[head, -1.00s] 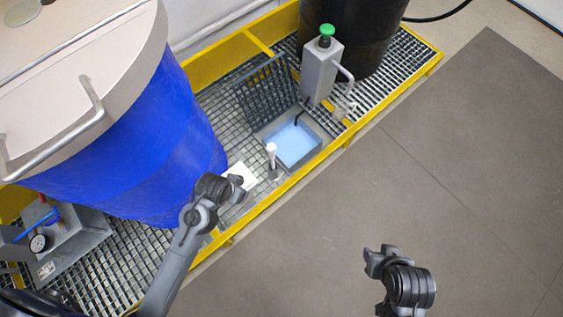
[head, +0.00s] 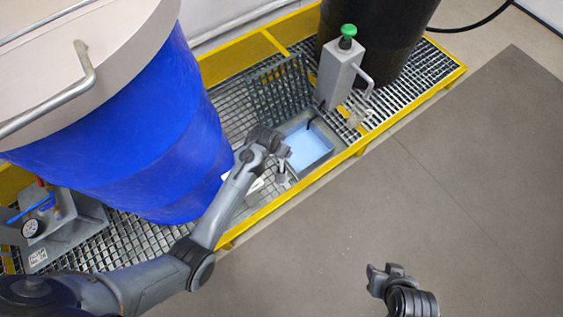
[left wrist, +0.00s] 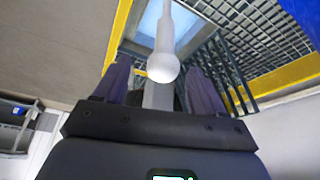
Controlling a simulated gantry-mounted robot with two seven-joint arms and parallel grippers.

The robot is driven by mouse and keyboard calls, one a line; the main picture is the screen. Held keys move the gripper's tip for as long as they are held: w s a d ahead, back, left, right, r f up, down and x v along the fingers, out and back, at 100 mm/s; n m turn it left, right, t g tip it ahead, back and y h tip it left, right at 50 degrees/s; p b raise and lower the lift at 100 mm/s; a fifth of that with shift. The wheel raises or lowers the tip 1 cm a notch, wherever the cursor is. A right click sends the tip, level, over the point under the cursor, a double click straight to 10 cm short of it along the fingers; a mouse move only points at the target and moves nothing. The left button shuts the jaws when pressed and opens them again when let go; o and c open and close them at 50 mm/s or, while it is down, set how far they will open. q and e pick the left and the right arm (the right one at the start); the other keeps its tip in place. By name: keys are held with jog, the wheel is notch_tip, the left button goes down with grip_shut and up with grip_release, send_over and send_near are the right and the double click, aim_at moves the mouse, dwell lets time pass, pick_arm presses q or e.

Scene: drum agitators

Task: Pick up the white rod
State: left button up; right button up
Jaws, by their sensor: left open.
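The white rod (left wrist: 164,35) shows in the left wrist view with its rounded end near my left gripper (left wrist: 160,88). That end lies in line with the gap between the two open fingers, and a grey upright part shows behind it. I cannot tell whether the fingers touch the rod. In the head view my left gripper (head: 284,150) is over the rod's place beside the blue-lit basin and mostly hides the rod. My right gripper (head: 377,277) is over the bare floor, away from the rod, and its jaw opening is unclear.
A big blue drum (head: 150,130) stands left of my left arm. The lit basin (head: 309,147) is set in the grating with its lid raised. A grey post with a green button (head: 347,31) and a black drum (head: 372,40) stand behind. The floor (head: 450,180) is clear.

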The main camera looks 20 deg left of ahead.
pick_arm(q)
jog(key=b+x, duration=0.1)
jog(key=x, duration=0.1)
jog(key=b+x, duration=0.2)
jog(key=x, duration=0.1)
jog(key=shift+a, duration=0.2)
jog(key=shift+w+f+b, duration=0.3)
jog(key=shift+f+b, duration=0.05)
jog(key=shift+f, duration=0.1)
jog(key=c, duration=1.1)
jog(key=shift+o, duration=0.2)
jog(key=shift+r, duration=0.1)
